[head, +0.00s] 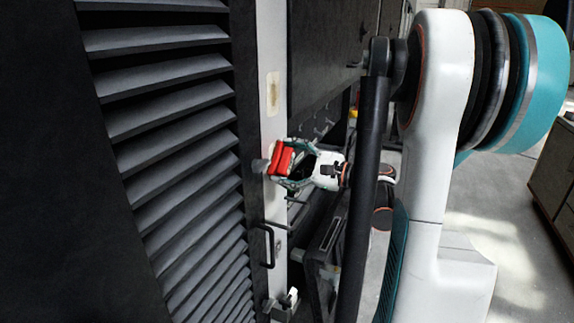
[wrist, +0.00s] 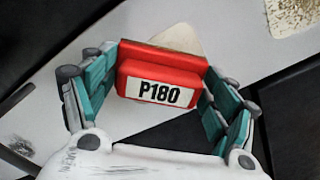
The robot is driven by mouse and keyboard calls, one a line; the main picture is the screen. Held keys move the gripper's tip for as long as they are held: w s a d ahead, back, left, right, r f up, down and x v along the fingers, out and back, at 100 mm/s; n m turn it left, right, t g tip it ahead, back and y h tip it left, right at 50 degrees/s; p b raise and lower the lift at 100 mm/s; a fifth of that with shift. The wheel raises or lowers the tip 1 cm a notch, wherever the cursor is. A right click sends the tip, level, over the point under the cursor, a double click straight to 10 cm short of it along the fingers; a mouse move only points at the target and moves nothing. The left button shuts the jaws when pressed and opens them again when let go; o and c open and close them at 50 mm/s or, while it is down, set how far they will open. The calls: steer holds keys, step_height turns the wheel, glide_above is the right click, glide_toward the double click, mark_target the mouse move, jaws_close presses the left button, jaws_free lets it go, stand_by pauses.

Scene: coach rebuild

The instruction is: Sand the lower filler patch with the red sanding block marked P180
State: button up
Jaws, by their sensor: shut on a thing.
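The red sanding block (wrist: 163,68), with a white P180 label, is held between the two teal fingers of my gripper (wrist: 160,90). In the head view the red block (head: 282,158) is in front of the pale upright strip, and my gripper (head: 284,164) is shut on it. A plain beige filler patch (wrist: 178,37), the lower one, shows behind the block's far edge in the wrist view; the block hides the rest. I cannot tell whether the block touches it. The upper filler patch (head: 272,93) is above the block; its speckled surface (wrist: 294,13) shows at the wrist view's top right.
A dark louvred panel (head: 175,110) is left of the pale strip (head: 271,35). A black handle (head: 268,246) sticks out below the block. Dark framework is close on the right of the strip. Open floor (head: 500,225) lies farther right.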

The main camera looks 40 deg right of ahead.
mark_target(274, 142)
steer(key=shift+r+p, duration=1.7)
steer(key=shift+r, duration=1.05)
steer(key=shift+f, duration=0.1)
step_height(274, 142, down, 11)
steer(key=b, duration=0.9)
steer(key=shift+v, duration=3)
